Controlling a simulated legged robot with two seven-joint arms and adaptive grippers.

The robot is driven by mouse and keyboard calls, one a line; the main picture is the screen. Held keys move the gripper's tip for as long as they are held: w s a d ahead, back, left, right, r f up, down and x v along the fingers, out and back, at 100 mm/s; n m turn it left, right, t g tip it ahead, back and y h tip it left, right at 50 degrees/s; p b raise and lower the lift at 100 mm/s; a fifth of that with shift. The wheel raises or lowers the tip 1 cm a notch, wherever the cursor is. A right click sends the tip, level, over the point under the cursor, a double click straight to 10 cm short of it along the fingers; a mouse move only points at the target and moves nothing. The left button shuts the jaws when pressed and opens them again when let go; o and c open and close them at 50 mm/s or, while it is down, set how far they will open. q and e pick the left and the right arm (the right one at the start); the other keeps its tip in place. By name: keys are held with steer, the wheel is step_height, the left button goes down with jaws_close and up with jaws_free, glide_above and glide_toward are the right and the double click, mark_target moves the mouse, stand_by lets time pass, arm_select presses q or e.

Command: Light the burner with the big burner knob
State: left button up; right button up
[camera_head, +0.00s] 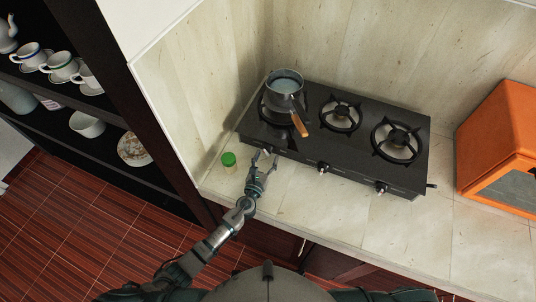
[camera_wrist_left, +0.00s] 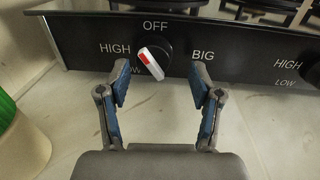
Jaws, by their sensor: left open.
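The black three-burner stove (camera_head: 350,133) stands on the stone counter. A knob (camera_wrist_left: 152,60) with a white and red grip shows in the left wrist view, on the front panel marked OFF, HIGH, LOW and BIG. Its grip is tilted, with the red end toward the upper left. My left gripper (camera_wrist_left: 162,88) is open, with its fingers on either side of and just short of this knob; it also shows in the head view (camera_head: 263,157) at the stove's left front. I see no flame. My right gripper is not in view.
A saucepan (camera_head: 285,84) with a wooden handle sits on the left burner. A green-lidded jar (camera_head: 229,160) stands just left of my gripper. An orange appliance (camera_head: 502,145) is at the right. The counter front is mostly clear.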

arm_select(q)
steer(key=shift+w, duration=0.8)
steer(key=shift+w+a, duration=0.1)
steer(key=shift+a, duration=0.2)
steer(key=shift+d, duration=0.35)
steer(key=c, duration=1.1)
steer(key=shift+c, duration=0.2)
steer(key=shift+a, duration=0.1)
steer(key=shift+n, duration=0.8)
steer(key=n, duration=0.4)
steer(key=shift+r+b, duration=0.15)
steer(key=shift+b, duration=0.15)
steer(key=shift+r+n+g, duration=0.1)
steer(key=shift+n+g, duration=0.2)
steer(key=shift+n, duration=2.2)
